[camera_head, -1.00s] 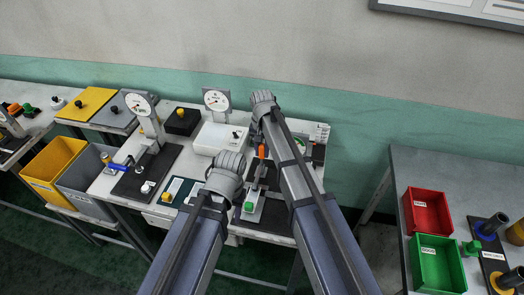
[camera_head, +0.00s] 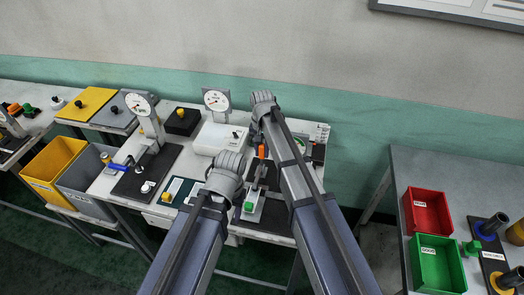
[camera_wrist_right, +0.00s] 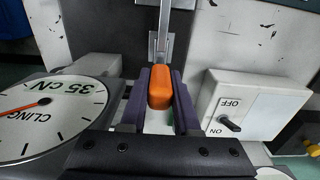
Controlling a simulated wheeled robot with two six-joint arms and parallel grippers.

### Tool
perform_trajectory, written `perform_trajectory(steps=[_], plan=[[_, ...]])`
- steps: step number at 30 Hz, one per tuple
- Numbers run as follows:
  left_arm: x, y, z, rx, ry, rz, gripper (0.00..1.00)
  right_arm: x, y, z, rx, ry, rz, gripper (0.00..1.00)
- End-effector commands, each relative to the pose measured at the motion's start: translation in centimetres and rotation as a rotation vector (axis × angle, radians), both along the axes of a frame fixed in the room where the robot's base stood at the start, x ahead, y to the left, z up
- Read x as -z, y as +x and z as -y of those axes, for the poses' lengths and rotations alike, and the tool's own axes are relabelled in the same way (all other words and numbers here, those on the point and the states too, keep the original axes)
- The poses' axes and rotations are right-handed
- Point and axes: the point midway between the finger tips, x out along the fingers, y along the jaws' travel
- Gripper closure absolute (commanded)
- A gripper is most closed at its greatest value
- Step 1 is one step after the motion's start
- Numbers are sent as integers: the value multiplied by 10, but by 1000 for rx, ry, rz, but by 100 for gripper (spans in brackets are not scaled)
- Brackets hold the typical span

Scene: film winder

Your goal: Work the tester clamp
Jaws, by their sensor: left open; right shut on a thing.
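The tester clamp's orange handle (camera_head: 262,151) shows between my arms in the head view, above the clamp's dark base and a green piece (camera_head: 249,207). In the right wrist view the orange handle (camera_wrist_right: 160,87) sits between the two purple fingers of my right gripper (camera_wrist_right: 163,78), which is shut on it. A metal lever runs up from the handle to a bracket. In the head view my right arm hides the right side of the clamp. My left gripper (camera_head: 226,176) is open, to the left of the handle; its fingertips are mostly hidden by its wrist.
A second gauge stand (camera_head: 142,105) is at left. Red (camera_head: 428,211) and green bins (camera_head: 437,264) are on the right table.

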Motion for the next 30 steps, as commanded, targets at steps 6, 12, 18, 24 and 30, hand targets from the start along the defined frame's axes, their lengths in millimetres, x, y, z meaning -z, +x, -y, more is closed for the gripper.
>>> perform_trajectory(steps=[6, 12, 18, 24, 30], plan=[[3, 0, 0, 0, 0, 0, 50, 2, 14, 2, 4, 27, -87, 100], [16, 0, 0, 0, 0, 0, 50, 7, 26, 6, 3, 88, -270, 100], [21, 0, 0, 0, 0, 0, 50, 6, 26, 8, 0, 114, -352, 100], [20, 0, 0, 0, 0, 0, 50, 5, 25, 8, 0, 116, -356, 100], [20, 0, 0, 0, 0, 0, 50, 5, 25, 8, 0, 115, -355, 58]])
